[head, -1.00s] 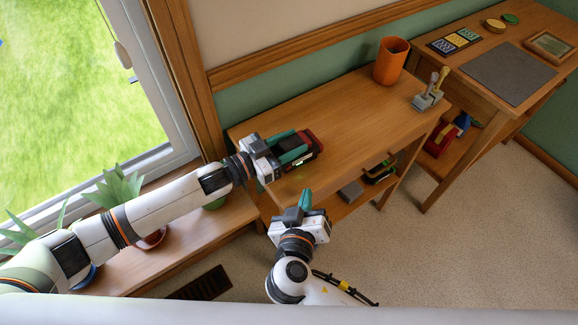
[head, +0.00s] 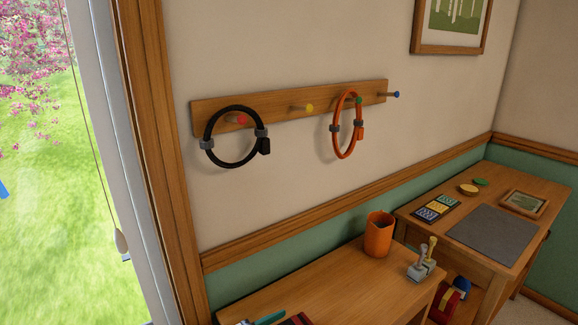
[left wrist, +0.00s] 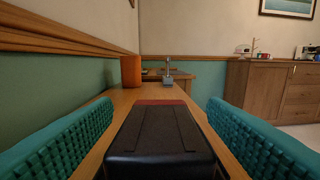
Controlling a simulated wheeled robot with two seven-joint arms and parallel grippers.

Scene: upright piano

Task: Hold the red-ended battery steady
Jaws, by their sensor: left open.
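The red-ended battery (left wrist: 160,135) is a black block with a dark red far end. In the left wrist view it lies on the wooden table (left wrist: 118,97) between the two teal padded fingers of my left gripper (left wrist: 160,142). The fingers are open, one on each side, with strips of table showing between them and the battery. In the head view only a bit of the battery (head: 297,320) and a teal finger of my left gripper (head: 268,318) show at the bottom edge. My right gripper is out of view.
An orange cup (head: 379,235) and a grey stand with two handles (head: 422,262) are on the table toward the back right. Black (head: 209,124) and orange (head: 337,122) rings hang on the wall rack (head: 275,108). A second desk (head: 408,211) stands right.

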